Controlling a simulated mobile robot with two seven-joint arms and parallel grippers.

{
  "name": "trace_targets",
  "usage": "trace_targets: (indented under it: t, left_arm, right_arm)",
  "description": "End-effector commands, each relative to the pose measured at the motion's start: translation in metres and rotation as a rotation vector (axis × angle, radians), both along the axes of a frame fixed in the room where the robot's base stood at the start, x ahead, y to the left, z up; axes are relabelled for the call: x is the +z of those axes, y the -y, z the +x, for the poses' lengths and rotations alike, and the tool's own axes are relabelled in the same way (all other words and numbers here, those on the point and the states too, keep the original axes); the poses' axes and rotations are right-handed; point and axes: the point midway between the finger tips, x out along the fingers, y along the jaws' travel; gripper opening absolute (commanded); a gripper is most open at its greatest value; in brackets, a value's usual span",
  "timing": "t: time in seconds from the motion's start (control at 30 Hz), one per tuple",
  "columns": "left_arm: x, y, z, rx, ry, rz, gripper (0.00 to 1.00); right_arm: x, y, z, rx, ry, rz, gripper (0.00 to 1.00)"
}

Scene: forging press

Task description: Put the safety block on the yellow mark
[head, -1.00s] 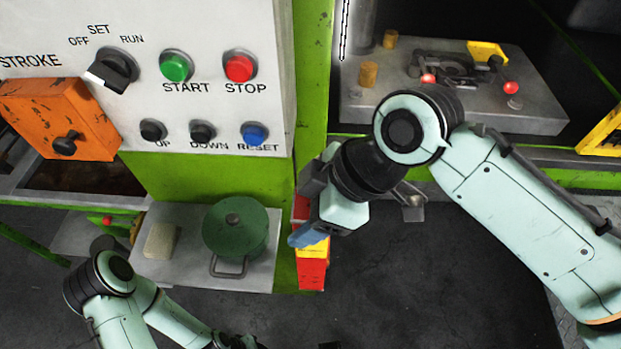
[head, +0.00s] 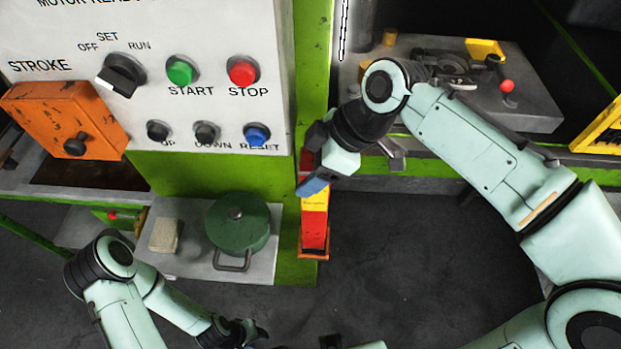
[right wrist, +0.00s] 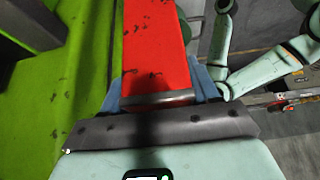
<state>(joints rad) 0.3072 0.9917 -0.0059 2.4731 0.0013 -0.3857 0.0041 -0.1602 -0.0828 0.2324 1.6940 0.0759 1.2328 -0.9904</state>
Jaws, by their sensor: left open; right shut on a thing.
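The safety block (head: 315,229) is a tall red bar with a yellow band, upright in front of the green press post. My right gripper (head: 313,186) is shut on its upper part; its blue fingers also show on both sides of the red block (right wrist: 155,45) in the right wrist view. The block's lower end is at an orange holder (head: 314,254) on the post; I cannot tell whether it is clear of it. A yellow patch (head: 486,49) lies at the back of the press bed; I cannot tell if it is the mark. My left gripper (head: 240,333) is open and empty, low in the head view.
The grey press bed (head: 535,108) carries a dark fixture and a red-knobbed lever (head: 507,86). A yellow guard (head: 600,125) stands at its right. A control panel (head: 200,105) is at left, above a shelf with a green pot (head: 237,225) and a pale block (head: 165,235).

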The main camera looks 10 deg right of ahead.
Motion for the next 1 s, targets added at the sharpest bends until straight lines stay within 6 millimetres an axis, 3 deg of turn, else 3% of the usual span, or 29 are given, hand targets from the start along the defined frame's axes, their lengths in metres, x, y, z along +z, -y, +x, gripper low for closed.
trace_targets:
  t: [0.23,0.5,0.97,1.0]
  left_arm:
    - [-0.002,0.000,-0.002,-0.001,-0.002,-0.001,0.43]
    - [-0.002,0.000,-0.001,-0.001,-0.002,-0.001,0.43]
    - [-0.007,0.000,-0.005,0.000,-0.006,0.000,0.43]
    - [-0.007,0.000,-0.005,0.000,-0.006,0.000,0.43]
  right_arm:
    - [-0.010,0.000,0.000,-0.002,0.004,0.003,0.00]
    - [-0.038,0.001,0.004,-0.001,0.006,0.002,0.00]
    - [-0.045,0.000,0.004,-0.001,0.006,0.002,0.00]
    - [-0.047,0.001,0.004,0.000,0.001,0.000,0.63]
